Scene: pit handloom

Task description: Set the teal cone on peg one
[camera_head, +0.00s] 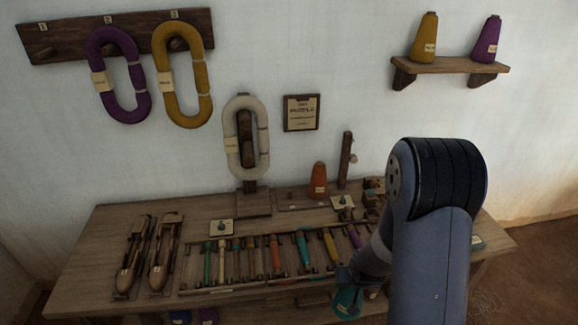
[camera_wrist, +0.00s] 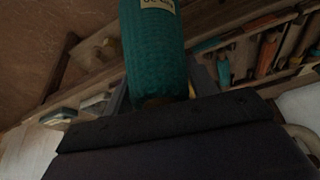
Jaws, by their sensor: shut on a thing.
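The teal cone (camera_wrist: 152,45) fills the top middle of the wrist view, with a pale label on it. My gripper (camera_wrist: 155,100) is shut on its lower end. In the head view the teal cone (camera_head: 347,301) hangs low at the table's front edge, below my gripper (camera_head: 352,278), partly hidden by my arm. A small board (camera_head: 290,207) at the table's back carries an orange cone (camera_head: 318,180) and small labels; a peg on its left part is too small to make out. A wall rack (camera_head: 65,40) is marked 1, 2, 3; its peg under 1 is bare.
A rack of coloured bobbins (camera_head: 250,262) fills the table's front middle. Two shuttles (camera_head: 145,257) lie left. A cream skein (camera_head: 247,137) on a stand and a wooden post (camera_head: 345,160) rise behind. A wall shelf (camera_head: 450,65) holds mustard and purple cones.

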